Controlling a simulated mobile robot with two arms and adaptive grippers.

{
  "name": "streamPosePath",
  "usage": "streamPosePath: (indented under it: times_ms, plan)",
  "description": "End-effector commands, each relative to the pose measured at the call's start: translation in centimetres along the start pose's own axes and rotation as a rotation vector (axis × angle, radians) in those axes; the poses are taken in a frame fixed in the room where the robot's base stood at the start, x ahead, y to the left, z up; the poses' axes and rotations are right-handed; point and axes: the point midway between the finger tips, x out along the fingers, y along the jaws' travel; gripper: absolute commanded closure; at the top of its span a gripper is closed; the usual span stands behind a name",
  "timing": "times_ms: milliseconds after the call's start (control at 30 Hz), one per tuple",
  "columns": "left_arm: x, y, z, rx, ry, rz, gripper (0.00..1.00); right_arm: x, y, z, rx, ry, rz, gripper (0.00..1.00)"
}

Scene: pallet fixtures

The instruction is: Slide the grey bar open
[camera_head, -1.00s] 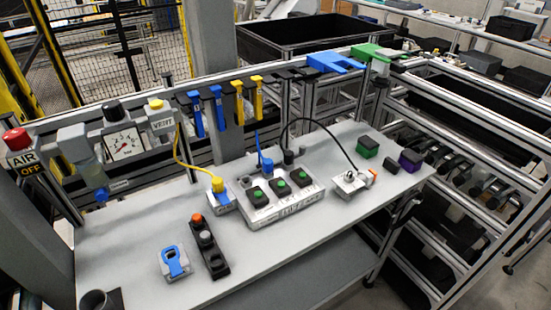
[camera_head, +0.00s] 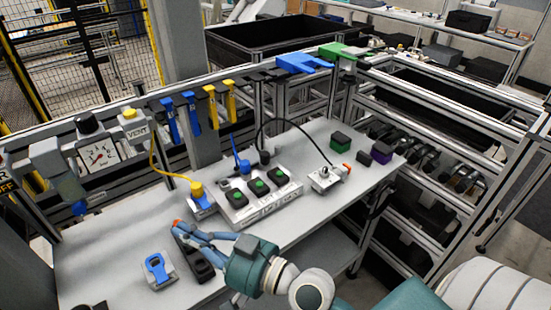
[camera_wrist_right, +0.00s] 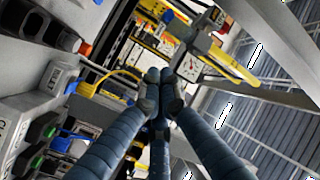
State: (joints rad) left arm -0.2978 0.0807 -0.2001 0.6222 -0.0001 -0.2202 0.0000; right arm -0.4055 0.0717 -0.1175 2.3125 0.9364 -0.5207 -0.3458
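I cannot tell with certainty which part is the grey bar. In the head view, the black block (camera_head: 203,268) with an orange button at its far end lies behind my right gripper (camera_head: 181,231), and its grey knobs are mostly hidden. The fingertips overlap the block's far end; I cannot tell whether they touch. In the wrist view the right gripper's fingers (camera_wrist_right: 161,88) come together at the tips, with nothing seen between them. The block's orange button (camera_wrist_right: 85,50) shows to their upper left.
A white fixture with a blue clip (camera_head: 158,269) stands left of the black block. A white panel (camera_head: 258,201) with green buttons and a blue-yellow connector (camera_head: 199,196) stand behind. A small white fixture (camera_head: 327,178) is further right. Yellow and black cables arch above.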

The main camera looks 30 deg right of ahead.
Motion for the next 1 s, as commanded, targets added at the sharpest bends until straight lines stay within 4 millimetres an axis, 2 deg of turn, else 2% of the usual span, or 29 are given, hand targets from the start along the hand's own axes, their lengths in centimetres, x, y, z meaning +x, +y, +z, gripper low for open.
streamPosePath:
  times_ms: [33, 100, 200, 300, 400, 467, 533, 600, 700, 800, 900, 1000]
  plan:
    - [0.0, 0.0, -0.2, 0.000, 0.002, 0.000, 0.50, 0.3, 0.0, -3.1, 0.043, 0.109, -0.007, 1.00]
    - [0.0, 0.0, -0.2, 0.000, 0.003, 0.000, 0.50, 0.1, 0.7, -7.3, 0.114, 0.262, -0.001, 1.00]
    - [0.0, 0.0, -0.2, 0.000, 0.003, 0.000, 0.50, -1.0, 2.9, -12.4, 0.231, 0.464, 0.041, 1.00]
    - [0.0, 0.0, -0.1, 0.000, 0.002, 0.000, 0.50, -2.8, 6.5, -16.0, 0.365, 0.638, 0.120, 1.00]
    - [0.0, 0.0, -0.1, 0.000, 0.001, 0.000, 0.50, -4.7, 11.0, -17.7, 0.513, 0.777, 0.231, 1.00]
    - [0.0, 0.1, 0.0, 0.000, 0.000, 0.001, 0.50, -5.8, 13.8, -17.7, 0.609, 0.838, 0.312, 1.00]
    - [-0.1, 0.1, 0.1, 0.000, -0.001, 0.001, 0.50, -6.9, 17.0, -16.8, 0.718, 0.887, 0.413, 1.00]
    - [-0.1, 0.1, 0.1, 0.000, -0.002, 0.001, 0.50, -7.7, 19.6, -15.2, 0.822, 0.911, 0.514, 1.00]
    - [-0.1, 0.1, 0.2, 0.000, -0.003, 0.001, 0.50, -8.3, 22.3, -12.3, 0.947, 0.908, 0.645, 1.00]
    - [-0.1, 0.1, 0.3, 0.000, -0.004, 0.001, 0.50, -8.7, 23.9, -9.8, 1.036, 0.886, 0.743, 1.00]
    - [-0.1, 0.1, 0.3, 0.000, -0.005, 0.001, 0.50, -8.8, 24.6, -8.0, 1.089, 0.863, 0.805, 1.00]
    - [-0.1, 0.1, 0.3, 0.000, -0.005, 0.001, 0.50, -8.8, 24.8, -7.2, 1.114, 0.851, 0.832, 1.00]
